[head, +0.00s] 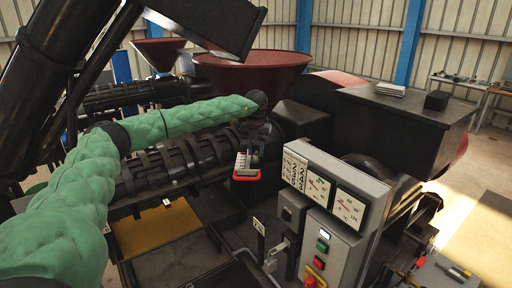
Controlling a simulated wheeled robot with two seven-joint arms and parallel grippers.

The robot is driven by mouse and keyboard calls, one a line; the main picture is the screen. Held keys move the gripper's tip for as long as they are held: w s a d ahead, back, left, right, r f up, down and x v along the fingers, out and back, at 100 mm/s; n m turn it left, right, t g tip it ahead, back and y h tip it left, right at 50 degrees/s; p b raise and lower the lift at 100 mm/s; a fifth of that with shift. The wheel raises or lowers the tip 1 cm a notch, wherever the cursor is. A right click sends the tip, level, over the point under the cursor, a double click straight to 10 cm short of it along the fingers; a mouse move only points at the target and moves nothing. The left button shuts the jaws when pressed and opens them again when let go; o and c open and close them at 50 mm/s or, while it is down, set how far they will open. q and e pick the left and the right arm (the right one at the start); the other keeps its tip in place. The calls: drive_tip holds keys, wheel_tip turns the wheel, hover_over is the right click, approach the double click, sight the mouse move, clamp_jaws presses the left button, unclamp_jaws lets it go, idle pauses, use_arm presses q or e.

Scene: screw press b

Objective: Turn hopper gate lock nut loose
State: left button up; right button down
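The dark red hopper (252,72) sits on top of the black screw press, a little above the middle of the head view. My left arm, in a green sleeve, reaches in from the left to the front of the hopper's base. My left gripper (254,140) is small and dark there, pointing down. A pale ribbed piece with a red rim (246,176) shows just below it; I cannot tell whether they touch. The finger opening is not clear. The hopper gate lock nut cannot be made out and may be hidden by my gripper. My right gripper is not in view.
A grey control box (345,235) with gauges and buttons stands at lower right, close to my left gripper. The caged press barrel (160,168) runs below my arm. A black gearbox housing (405,110) is at right. Open floor lies at far right.

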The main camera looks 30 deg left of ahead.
use_arm(q)
drive_tip(key=shift+s+a+f, duration=0.1)
drive_tip(key=shift+s+f, duration=0.05)
drive_tip(key=shift+f, duration=0.15)
drive_tip(key=shift+c, duration=0.2)
clamp_jaws()
drive_tip(key=shift+f, duration=0.1)
